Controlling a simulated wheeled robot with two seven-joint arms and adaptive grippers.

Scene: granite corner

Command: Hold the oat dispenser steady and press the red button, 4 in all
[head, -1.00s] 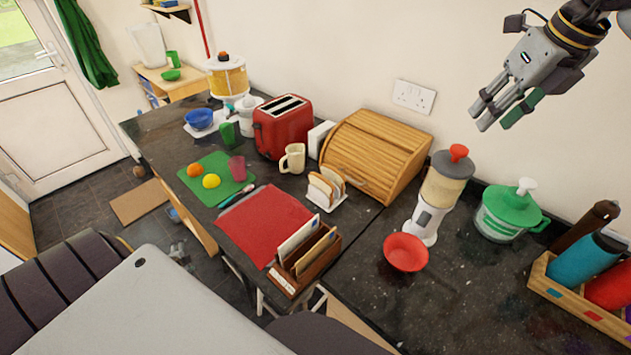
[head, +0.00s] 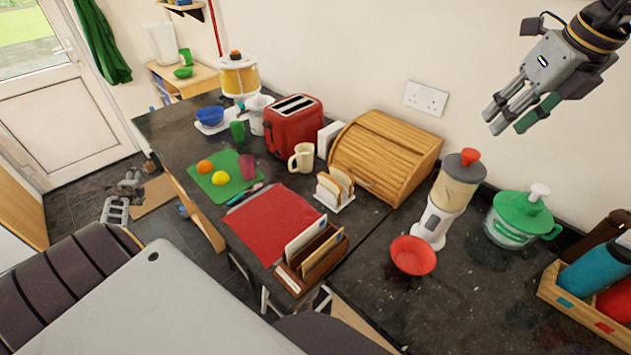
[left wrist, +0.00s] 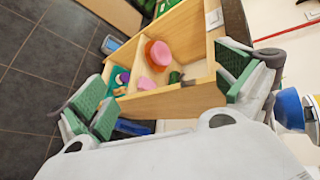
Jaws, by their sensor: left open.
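The oat dispenser (head: 454,193) stands upright on the dark counter at the right in the head view. It has a white base, a clear hopper of beige oats and a grey lid with a red button (head: 470,155) on top. A red bowl (head: 413,255) sits at its foot. My right gripper (head: 510,122) hangs in the air above and right of it, apart from it, fingers apart and empty. My left gripper (head: 122,198) is low at the left, beyond the counter's edge and far from the dispenser. In the left wrist view (left wrist: 165,95) it is open and empty.
A wooden bread bin (head: 385,157), toast rack (head: 335,190) and letter holder (head: 312,260) stand left of the dispenser. A green-lidded pot (head: 522,218) and a bottle crate (head: 590,312) stand right. In the left wrist view, a compartmented wooden box (left wrist: 165,103) lies beneath the fingers.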

